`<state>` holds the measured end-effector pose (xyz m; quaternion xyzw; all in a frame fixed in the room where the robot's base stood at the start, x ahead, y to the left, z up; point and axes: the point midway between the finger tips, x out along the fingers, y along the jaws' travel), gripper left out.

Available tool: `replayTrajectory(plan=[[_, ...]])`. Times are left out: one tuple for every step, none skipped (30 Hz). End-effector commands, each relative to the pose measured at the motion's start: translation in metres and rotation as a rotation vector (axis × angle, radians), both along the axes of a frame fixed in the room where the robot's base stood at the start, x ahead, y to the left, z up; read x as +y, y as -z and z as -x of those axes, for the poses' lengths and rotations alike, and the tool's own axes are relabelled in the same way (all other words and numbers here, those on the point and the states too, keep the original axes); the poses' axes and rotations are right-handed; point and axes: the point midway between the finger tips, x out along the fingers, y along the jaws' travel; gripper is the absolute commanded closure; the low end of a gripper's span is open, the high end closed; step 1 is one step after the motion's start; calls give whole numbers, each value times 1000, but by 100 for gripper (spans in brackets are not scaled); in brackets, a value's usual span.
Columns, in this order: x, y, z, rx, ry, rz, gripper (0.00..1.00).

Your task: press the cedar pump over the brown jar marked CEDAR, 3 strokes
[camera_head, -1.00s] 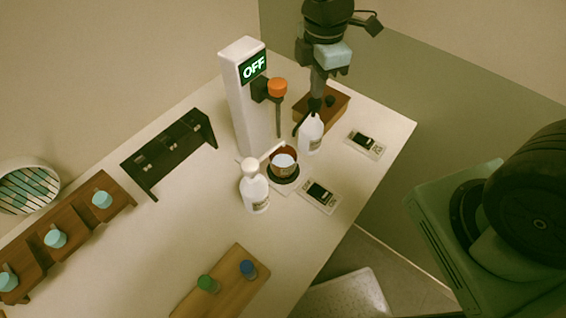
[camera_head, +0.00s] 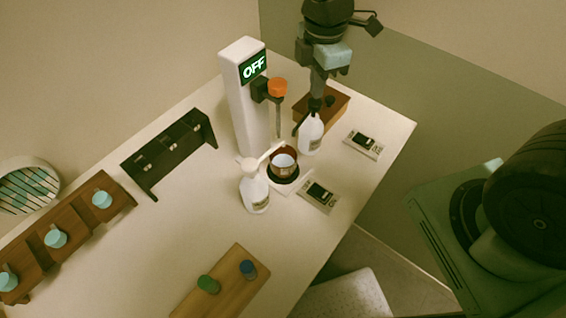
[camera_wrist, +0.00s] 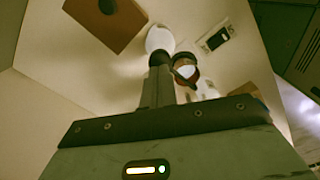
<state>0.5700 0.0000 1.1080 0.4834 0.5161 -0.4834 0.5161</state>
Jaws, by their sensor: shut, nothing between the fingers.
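A white bottle (camera_head: 311,138) stands at the right rear of the brown jar (camera_head: 283,163). My gripper (camera_head: 316,104) is shut and points down at this bottle's top; a dark, slanted part there may be its spout, but I cannot tell. In the wrist view my gripper (camera_wrist: 160,60) covers part of the white bottle (camera_wrist: 160,38), beside the jar (camera_wrist: 186,71). A second white pump bottle (camera_head: 255,194) stands front left of the jar, its pale spout reaching toward the jar's mouth. Labels are too small to read, so I cannot tell which is cedar.
A white column (camera_head: 243,100) showing OFF, with an orange knob (camera_head: 277,87), stands behind the jar. A brown box (camera_head: 330,100) is behind my gripper. Small devices (camera_head: 318,195) lie to the right.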

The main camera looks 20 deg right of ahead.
Motion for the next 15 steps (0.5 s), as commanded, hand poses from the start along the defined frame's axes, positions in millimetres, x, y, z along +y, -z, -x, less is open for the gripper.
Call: replayTrajectory(plan=[[0, 0, 0, 0, 0, 0, 100], [0, 0, 0, 0, 0, 0, 100], [0, 1, 0, 0, 0, 0, 100], [0, 1, 0, 0, 0, 0, 100], [0, 2, 0, 0, 0, 0, 100], [0, 3, 0, 0, 0, 0, 100], [0, 4, 0, 1, 0, 0, 100], [0, 5, 0, 1, 0, 0, 100], [0, 7, 0, 1, 0, 0, 100], [0, 8, 0, 1, 0, 0, 100], [0, 9, 0, 1, 0, 0, 100], [0, 10, 0, 1, 0, 0, 100], [0, 11, 0, 1, 0, 0, 100], [0, 12, 0, 1, 0, 0, 100], [0, 14, 0, 1, 0, 0, 100]])
